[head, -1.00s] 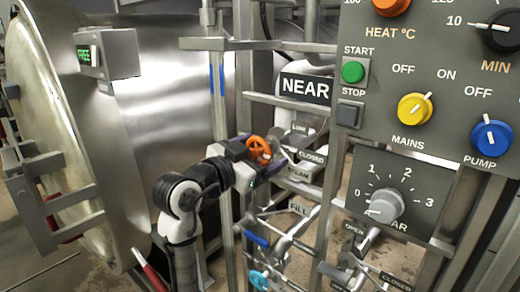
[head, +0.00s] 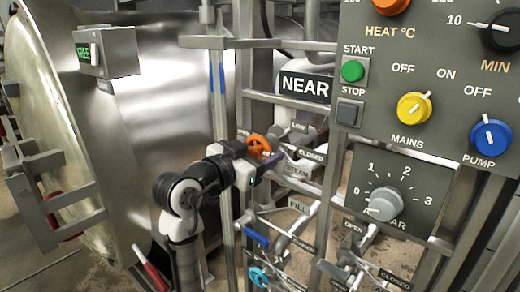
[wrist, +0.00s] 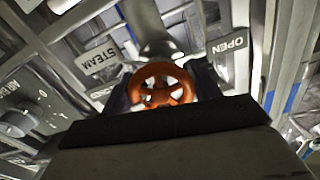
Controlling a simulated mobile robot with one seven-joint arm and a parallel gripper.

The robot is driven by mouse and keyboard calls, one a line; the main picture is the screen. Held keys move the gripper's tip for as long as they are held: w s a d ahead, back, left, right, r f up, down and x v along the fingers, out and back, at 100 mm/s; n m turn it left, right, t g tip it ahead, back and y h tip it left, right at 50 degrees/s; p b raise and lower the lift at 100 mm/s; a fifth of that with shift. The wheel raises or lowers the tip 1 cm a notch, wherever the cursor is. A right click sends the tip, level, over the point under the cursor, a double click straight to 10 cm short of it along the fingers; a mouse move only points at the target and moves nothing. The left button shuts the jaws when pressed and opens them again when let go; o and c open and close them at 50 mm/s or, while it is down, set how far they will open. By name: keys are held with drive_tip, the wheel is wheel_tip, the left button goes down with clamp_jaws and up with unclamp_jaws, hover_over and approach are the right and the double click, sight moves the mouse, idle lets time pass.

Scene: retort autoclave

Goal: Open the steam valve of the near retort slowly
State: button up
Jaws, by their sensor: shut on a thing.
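The orange steam valve handwheel (head: 259,144) sits on the pipe rack below the NEAR sign, by the STEAM label (head: 297,172). My gripper (head: 250,152) is at the wheel, reaching in from the left. In the wrist view the orange wheel (wrist: 161,88) stands between the two dark fingers of my gripper (wrist: 162,92), which are shut on it. The STEAM label (wrist: 101,57) and an OPEN label (wrist: 229,43) lie on either side of the wheel. The near retort (head: 150,120) is the big steel vessel at left.
The control panel (head: 440,70) with several knobs and buttons stands at right. The FILL label (head: 299,206), a blue lever (head: 256,238) and a light blue handwheel (head: 259,277) are below the wheel. Upright rack posts (head: 219,110) stand close to my arm.

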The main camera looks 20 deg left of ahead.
drive_tip(key=n+p, duration=0.2)
drive_tip(key=n, duration=0.2)
drive_tip(key=shift+d+r+n+p, duration=0.1)
drive_tip(key=shift+r+n+p, duration=0.05)
drive_tip(key=shift+n+p, duration=0.2)
drive_tip(key=shift+s+n+p, duration=0.1)
drive_tip(key=shift+n+p, duration=0.85)
drive_tip(key=shift+n, duration=0.5)
drive_tip(key=o, duration=1)
drive_tip(key=shift+c, duration=0.2)
drive_tip(key=b+v, duration=0.3)
drive_tip(key=v, duration=1)
drive_tip(key=shift+s+b, duration=0.3)
drive_tip(key=shift+s, duration=0.1)
